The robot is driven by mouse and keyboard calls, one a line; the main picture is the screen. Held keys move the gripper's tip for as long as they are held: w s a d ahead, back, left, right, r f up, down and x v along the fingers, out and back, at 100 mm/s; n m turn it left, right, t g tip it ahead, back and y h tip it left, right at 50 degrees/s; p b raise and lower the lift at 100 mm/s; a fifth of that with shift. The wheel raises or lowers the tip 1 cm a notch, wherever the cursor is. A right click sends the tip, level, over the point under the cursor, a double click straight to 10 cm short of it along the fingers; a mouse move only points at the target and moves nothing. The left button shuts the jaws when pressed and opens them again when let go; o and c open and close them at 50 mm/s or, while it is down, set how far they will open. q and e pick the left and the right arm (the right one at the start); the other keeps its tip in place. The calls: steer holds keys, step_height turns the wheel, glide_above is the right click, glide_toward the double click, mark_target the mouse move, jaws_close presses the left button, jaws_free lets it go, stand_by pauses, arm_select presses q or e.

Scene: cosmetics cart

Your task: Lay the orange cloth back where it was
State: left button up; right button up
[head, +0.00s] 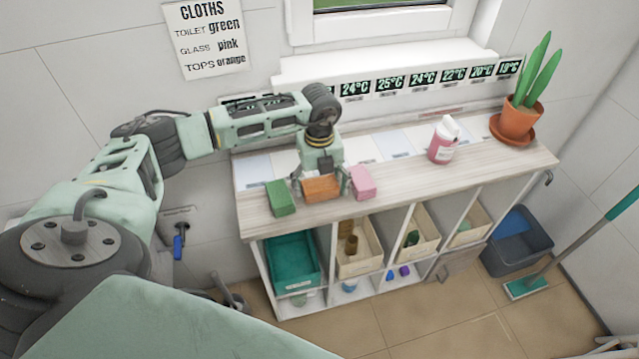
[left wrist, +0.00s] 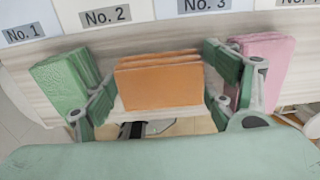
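The orange cloth (head: 321,188) is a folded block near the front edge of the shelf top, between the green cloth (head: 281,198) on the left and the pink cloth (head: 362,183) on the right. My right gripper is not in view.
The wooden shelf top (head: 480,176) carries numbered pale panels along the back, a pink spray bottle (head: 442,144) and a potted plant (head: 518,118). A wall sign (head: 208,38) pairs tops with orange. A grey bin (head: 517,247) stands at right.

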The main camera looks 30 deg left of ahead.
mark_target(320, 183)
arm_select(q)
steer(key=shift+r, duration=0.4)
step_height(320, 183, up, 12)
steer(key=b, duration=0.3)
steer(key=shift+f, duration=0.2)
stand_by(0.9)
